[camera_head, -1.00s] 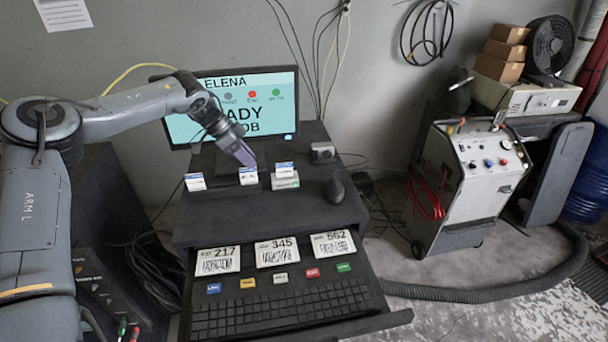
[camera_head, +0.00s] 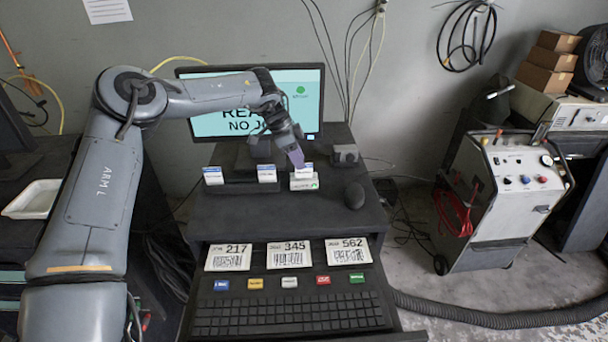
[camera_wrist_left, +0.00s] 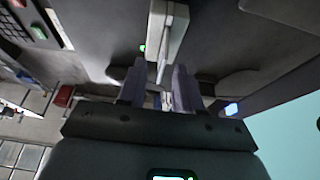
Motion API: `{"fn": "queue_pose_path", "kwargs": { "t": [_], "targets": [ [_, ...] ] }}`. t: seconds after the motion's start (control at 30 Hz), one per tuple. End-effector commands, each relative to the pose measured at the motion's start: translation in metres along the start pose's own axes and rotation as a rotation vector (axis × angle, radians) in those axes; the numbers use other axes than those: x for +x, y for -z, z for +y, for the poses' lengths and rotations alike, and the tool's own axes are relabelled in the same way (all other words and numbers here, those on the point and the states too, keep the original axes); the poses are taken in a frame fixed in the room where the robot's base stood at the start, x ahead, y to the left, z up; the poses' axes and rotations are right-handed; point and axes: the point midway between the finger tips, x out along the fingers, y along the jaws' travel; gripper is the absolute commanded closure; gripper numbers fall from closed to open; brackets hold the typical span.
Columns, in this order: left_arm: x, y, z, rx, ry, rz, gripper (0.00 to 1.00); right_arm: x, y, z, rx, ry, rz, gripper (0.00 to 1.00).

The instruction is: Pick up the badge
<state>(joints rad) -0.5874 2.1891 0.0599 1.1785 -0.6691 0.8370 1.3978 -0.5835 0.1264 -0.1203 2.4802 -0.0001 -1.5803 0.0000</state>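The right badge stands in a white reader block (camera_head: 303,184) with a green mark. My left gripper (camera_head: 297,161) points down at the right badge, its fingertips close behind its top. In the left wrist view, the fingers (camera_wrist_left: 159,88) are apart, with a thin white edge between them and the white block beyond. Contact cannot be told. My right gripper is out of view.
A monitor (camera_head: 313,104) stands behind the badges, close to my left arm. A black mouse (camera_head: 354,195) and a small dark box (camera_head: 345,154) are to the right. A keyboard (camera_head: 290,312) and several numbered cards (camera_head: 289,254) lie on the pulled-out tray in front.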

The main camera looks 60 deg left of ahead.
Motion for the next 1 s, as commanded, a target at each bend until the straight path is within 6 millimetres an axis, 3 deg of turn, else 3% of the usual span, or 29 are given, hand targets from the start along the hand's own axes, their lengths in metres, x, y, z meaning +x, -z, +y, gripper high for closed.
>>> {"fn": "queue_pose_path", "kwargs": {
  "t": [0.4, 0.7, 0.93, 1.0],
  "targets": [
    [0.043, 0.001, -0.003, -0.001, -0.001, -0.003, 0.66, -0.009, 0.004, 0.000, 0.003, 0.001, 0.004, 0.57],
    [0.046, 0.001, -0.003, 0.000, 0.001, 0.000, 0.66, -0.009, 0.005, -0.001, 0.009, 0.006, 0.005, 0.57],
    [0.046, 0.001, -0.003, -0.001, 0.000, 0.000, 1.00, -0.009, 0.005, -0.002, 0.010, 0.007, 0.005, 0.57],
    [0.046, 0.001, -0.003, -0.001, 0.000, 0.000, 1.00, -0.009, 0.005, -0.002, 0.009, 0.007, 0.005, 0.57]
  ]
}}
